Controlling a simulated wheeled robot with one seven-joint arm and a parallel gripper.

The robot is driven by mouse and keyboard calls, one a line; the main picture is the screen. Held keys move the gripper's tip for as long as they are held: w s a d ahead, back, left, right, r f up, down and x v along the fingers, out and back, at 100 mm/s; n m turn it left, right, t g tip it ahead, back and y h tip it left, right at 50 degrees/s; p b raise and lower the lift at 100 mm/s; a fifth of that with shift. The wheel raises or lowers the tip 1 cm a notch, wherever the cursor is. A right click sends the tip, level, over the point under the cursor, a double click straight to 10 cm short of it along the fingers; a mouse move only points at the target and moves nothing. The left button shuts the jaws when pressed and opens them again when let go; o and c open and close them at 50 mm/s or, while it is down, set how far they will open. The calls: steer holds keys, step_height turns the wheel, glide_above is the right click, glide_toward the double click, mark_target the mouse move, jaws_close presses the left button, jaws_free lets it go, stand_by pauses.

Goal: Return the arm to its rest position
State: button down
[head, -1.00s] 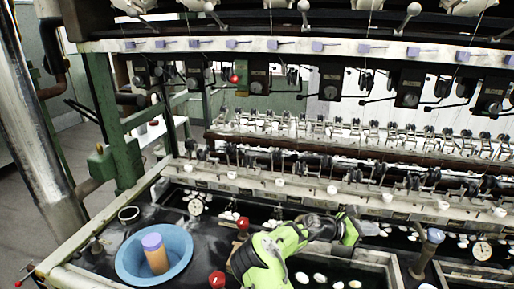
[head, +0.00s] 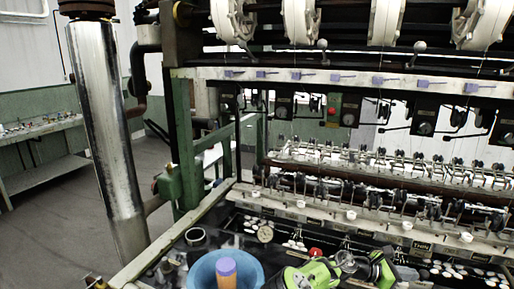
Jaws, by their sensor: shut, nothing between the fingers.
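My green and black arm (head: 312,275) shows at the bottom of the head view, reaching to the right over the dark basin top. My gripper (head: 385,270) is at its right end, small and dark against the basins. It is shut with nothing held, and its fingertips are hard to make out. The lower part of the arm is cut off by the picture's bottom edge.
A blue bowl (head: 207,270) with a purple-topped cylinder (head: 227,272) stands left of my arm. The reeling machine's rail (head: 340,207) runs behind my gripper. A shiny metal column (head: 106,135) stands at left. Open floor (head: 60,220) lies beyond it.

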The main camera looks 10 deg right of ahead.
steer(key=s+a+r+m+t+y, duration=0.2)
steer(key=s+a+r+m+y, duration=0.25)
steer(key=a, duration=0.55)
steer(key=s+a+r+m+t+y, duration=0.3)
steer(key=s+a+r+m+y, duration=0.15)
steer(key=a, duration=0.45)
steer(key=s+a+r+m+t+y, duration=0.25)
steer(key=s+a+m+y, duration=0.25)
steer(key=a, duration=0.5)
steer(key=s+a+r+m+t+y, duration=0.1)
steer(key=s+a+r, duration=0.1)
steer(key=s+a, duration=0.5)
steer(key=shift+s+a+r, duration=0.25)
steer(key=shift+s+a, duration=0.1)
steer(key=shift+s, duration=0.9)
